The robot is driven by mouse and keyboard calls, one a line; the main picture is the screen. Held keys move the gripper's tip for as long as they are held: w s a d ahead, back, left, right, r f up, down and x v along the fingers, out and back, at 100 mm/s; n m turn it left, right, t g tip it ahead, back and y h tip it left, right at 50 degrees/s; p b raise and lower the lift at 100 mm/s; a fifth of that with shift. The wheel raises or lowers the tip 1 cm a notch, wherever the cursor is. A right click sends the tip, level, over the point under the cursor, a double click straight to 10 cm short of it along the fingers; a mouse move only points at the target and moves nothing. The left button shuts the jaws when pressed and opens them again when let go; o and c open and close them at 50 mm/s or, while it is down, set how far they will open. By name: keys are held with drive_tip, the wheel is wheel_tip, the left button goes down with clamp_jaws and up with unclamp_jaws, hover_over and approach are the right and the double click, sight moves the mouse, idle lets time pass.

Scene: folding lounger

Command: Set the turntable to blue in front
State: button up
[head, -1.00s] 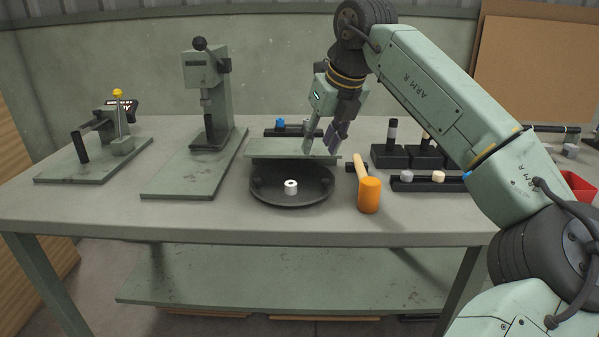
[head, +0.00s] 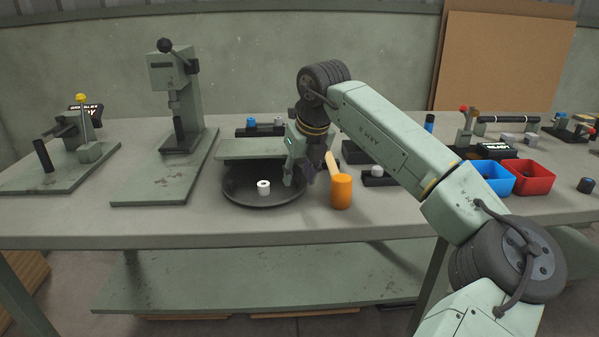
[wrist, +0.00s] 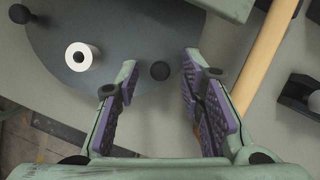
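The turntable (head: 236,192) is a dark round disc on the bench, with a pale green panel (head: 245,149) over its back part. A white cylinder with a hole (head: 264,187) stands on its front part; it also shows in the wrist view (wrist: 82,56). I see no blue on the visible part of the disc; the part behind the panel is hidden. My gripper (head: 302,177) is low at the disc's right edge. In the wrist view my gripper (wrist: 158,82) is open and empty, with a small black knob (wrist: 160,71) at the disc's rim between its fingertips.
An orange mallet (head: 341,191) stands close to the right of my gripper. A press (head: 175,100) and a clamp fixture (head: 85,140) are at the left. Blue (head: 492,178) and red (head: 533,180) bins are at the right. A rack with a blue-topped piece (head: 251,122) is behind.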

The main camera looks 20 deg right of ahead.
drive_tip(key=shift+c, duration=0.5)
clamp_jaws()
idle(0.4)
